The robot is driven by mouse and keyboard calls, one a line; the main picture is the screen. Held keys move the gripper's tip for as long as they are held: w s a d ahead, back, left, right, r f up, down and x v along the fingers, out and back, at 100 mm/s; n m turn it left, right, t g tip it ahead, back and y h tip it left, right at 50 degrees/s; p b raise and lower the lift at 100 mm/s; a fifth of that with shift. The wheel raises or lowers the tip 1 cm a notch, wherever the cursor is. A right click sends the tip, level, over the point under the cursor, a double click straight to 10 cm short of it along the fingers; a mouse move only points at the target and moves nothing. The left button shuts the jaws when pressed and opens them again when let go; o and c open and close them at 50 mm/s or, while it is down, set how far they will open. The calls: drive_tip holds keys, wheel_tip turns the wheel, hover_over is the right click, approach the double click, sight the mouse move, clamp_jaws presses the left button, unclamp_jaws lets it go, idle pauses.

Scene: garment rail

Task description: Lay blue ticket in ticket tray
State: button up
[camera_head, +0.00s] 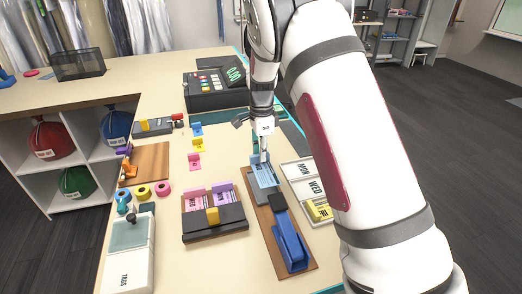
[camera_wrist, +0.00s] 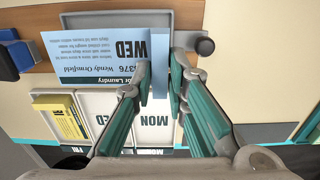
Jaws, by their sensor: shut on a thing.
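My gripper (camera_head: 262,155) points down over the table, shut on the blue ticket (camera_head: 265,175). In the wrist view my fingers (camera_wrist: 160,85) pinch its raised pale blue strip, and the printed ticket (camera_wrist: 95,52) with "WED" and a name spreads out flat to the left. It is over the grey plate (camera_wrist: 125,20) at the end of a wooden board; whether it touches the plate I cannot tell. The white ticket tray (camera_head: 303,165) lies just right of the board, with MON, WED and FRI sections. It also shows in the wrist view (camera_wrist: 113,93). A yellow ticket (camera_head: 318,209) lies in it.
A blue stapler-like tool (camera_head: 290,245) stands on the same wooden board (camera_head: 268,240). A dark holder (camera_head: 215,230) with pink and purple tickets is left of it. A cash register (camera_head: 215,90) stands behind.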

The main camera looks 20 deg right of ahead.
sight(260, 163)
drive_tip(key=shift+f+b, duration=0.45)
drive_tip(key=shift+f, duration=1.85)
drive_tip(key=shift+a, duration=0.2)
drive_tip(key=shift+f, duration=0.25)
idle(0.3)
drive_tip(key=o, duration=1.3)
drive_tip(key=shift+r, duration=0.15)
drive_tip(key=shift+r, duration=2.35)
drive_tip(key=shift+p, duration=0.3)
